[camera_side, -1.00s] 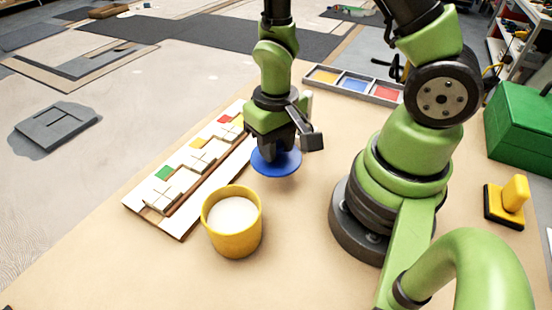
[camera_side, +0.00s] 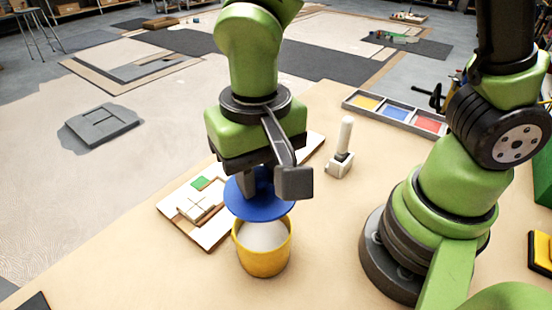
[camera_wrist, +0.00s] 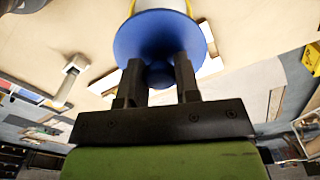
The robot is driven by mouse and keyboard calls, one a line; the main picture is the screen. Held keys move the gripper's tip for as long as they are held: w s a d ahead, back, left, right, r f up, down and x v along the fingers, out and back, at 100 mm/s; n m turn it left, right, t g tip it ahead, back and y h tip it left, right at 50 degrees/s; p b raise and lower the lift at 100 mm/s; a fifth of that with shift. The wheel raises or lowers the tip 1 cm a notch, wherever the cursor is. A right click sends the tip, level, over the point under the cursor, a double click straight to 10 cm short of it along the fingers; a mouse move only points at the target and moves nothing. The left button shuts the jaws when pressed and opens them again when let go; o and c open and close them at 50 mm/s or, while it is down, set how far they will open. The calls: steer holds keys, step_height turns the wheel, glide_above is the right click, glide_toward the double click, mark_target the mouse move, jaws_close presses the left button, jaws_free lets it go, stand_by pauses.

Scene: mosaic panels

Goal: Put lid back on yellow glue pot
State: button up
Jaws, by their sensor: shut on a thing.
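The yellow glue pot (camera_side: 263,258) stands upright on the work table with white glue visible inside. My gripper (camera_side: 258,180) is shut on the blue lid (camera_side: 262,209), a round disc. The lid is over the rear part of the pot's mouth, apparently above the rim; I cannot tell if they touch. In the wrist view, the lid (camera_wrist: 150,38) is between my gripper's fingers (camera_wrist: 158,68) and covers most of the pot, whose yellow rim (camera_wrist: 178,6) shows at the top edge.
A mosaic panel (camera_side: 214,234) with tiles lies behind and left of the pot. A white-handled tool (camera_side: 341,165) stands behind and right. A tray (camera_side: 394,112) with yellow, blue and red compartments is at the table's back. The table's front left is mostly clear.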

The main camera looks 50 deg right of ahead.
steer(key=shift+f, duration=3.1)
steer(key=shift+f, duration=0.2)
steer(key=o, duration=1.4)
steer(key=shift+o, duration=0.2)
steer(key=shift+r, duration=0.1)
steer(key=shift+r, duration=3.45)
jaws_close()
